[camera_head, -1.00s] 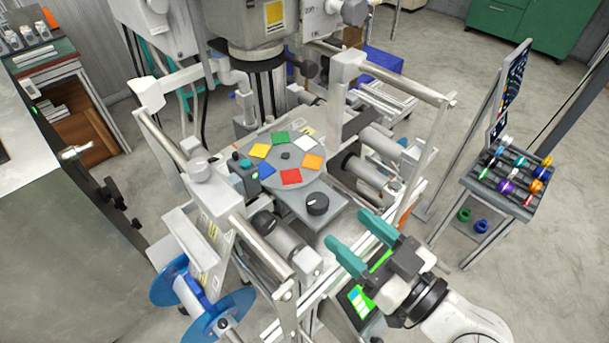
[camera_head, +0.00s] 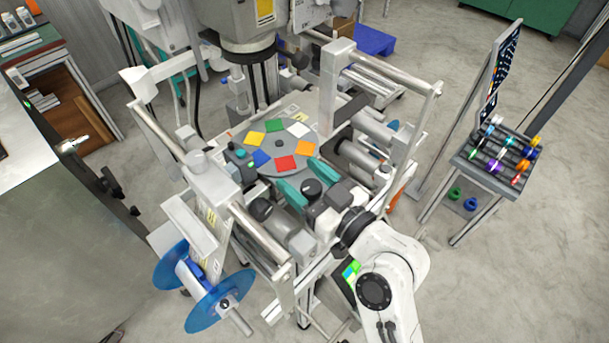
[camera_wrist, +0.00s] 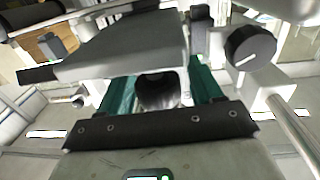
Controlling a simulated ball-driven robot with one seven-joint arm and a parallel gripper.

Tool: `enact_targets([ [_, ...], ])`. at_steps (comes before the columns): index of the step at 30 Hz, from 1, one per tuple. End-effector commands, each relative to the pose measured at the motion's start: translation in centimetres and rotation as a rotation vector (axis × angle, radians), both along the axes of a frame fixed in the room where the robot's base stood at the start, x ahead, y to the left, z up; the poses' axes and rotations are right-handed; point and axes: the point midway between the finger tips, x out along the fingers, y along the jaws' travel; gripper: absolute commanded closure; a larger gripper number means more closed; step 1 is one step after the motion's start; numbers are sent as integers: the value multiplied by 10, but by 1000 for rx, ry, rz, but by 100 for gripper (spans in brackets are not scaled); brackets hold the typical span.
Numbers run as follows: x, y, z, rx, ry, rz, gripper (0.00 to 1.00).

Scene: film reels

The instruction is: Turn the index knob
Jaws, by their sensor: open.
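The black index knob (camera_head: 312,188) sits at the front corner of the grey index table, below a round disc (camera_head: 285,141) with coloured squares. My gripper (camera_head: 295,172) is open, its teal fingers on either side of the knob. In the wrist view a dark round knob (camera_wrist: 158,92) shows between the teal fingers of my gripper (camera_wrist: 160,78), with gaps visible beside it. The knob's lower part is hidden, and I cannot tell whether a finger touches it.
A black roller knob (camera_head: 262,208) is left of my gripper; a black cap with a white line (camera_wrist: 250,47) shows right in the wrist view. Metal rails and rollers enclose the table. A blue reel (camera_head: 222,300) is at front left. A rack (camera_head: 487,175) of coloured spools stands right.

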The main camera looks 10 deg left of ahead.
Motion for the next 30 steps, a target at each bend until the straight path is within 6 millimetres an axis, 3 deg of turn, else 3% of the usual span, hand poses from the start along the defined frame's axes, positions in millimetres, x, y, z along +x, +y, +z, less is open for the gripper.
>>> enact_targets([
  [7,0,0,0,0,0,0,37],
  [22,0,0,0,0,1,0,85],
  [30,1,0,-6,4,2,38,86],
])
